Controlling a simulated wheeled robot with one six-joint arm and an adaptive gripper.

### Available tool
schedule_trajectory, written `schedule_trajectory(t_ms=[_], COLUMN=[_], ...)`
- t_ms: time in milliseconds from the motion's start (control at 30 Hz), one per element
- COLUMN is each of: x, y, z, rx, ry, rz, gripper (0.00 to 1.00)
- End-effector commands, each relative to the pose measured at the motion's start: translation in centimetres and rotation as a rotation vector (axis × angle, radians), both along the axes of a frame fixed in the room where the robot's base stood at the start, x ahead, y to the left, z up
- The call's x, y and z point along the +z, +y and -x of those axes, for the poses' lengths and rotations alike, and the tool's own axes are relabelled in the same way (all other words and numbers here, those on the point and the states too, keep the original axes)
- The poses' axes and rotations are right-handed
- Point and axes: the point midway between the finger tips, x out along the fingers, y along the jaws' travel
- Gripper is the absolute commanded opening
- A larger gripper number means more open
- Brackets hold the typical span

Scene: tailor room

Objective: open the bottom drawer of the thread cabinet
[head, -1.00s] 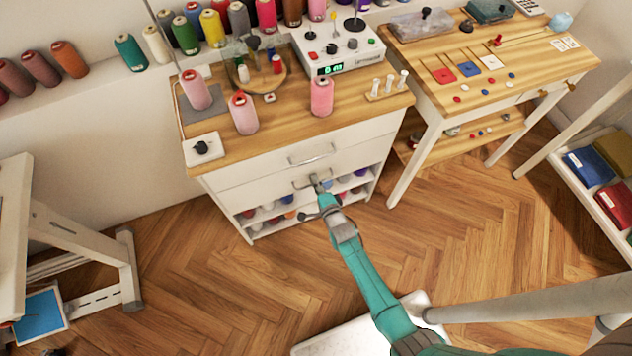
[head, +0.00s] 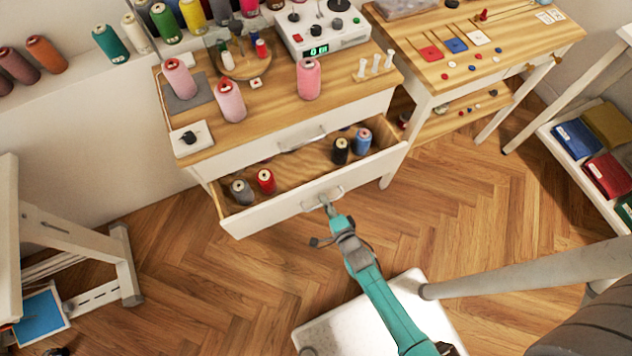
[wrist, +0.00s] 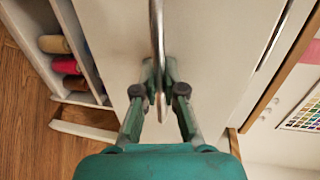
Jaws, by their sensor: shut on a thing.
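The thread cabinet (head: 205,165) is white with a wooden top. Its bottom drawer (head: 270,209) is pulled well out, and thread spools show inside it. My gripper (head: 327,203) is at the front of this drawer, shut on its metal bar handle (head: 312,200). In the wrist view the handle (wrist: 157,45) runs between the two fingers of my gripper (wrist: 158,85), against the white drawer front (wrist: 205,50). The upper drawer (head: 265,148) is shut. The open shelf under the bottom drawer is hidden in the head view.
Pink cones (head: 230,100) and a white device (head: 320,30) stand on the cabinet top. A work table (head: 480,50) is to the right. A white trestle (head: 75,235) stands at the left.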

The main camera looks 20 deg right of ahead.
Motion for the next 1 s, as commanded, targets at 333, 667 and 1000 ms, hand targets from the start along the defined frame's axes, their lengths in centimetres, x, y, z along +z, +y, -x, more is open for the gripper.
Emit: schedule_trajectory(t_ms=[333,667,1000], x=[-0.2,-0.1,-0.1], y=[0.0,-0.1,-0.1], z=[8.3,11.7,12.1], rx=[-0.001,-0.002,-0.002], ry=[0.005,0.002,0.001], rz=[0.001,-0.001,-0.001], gripper=[0.00,0.00,0.00])
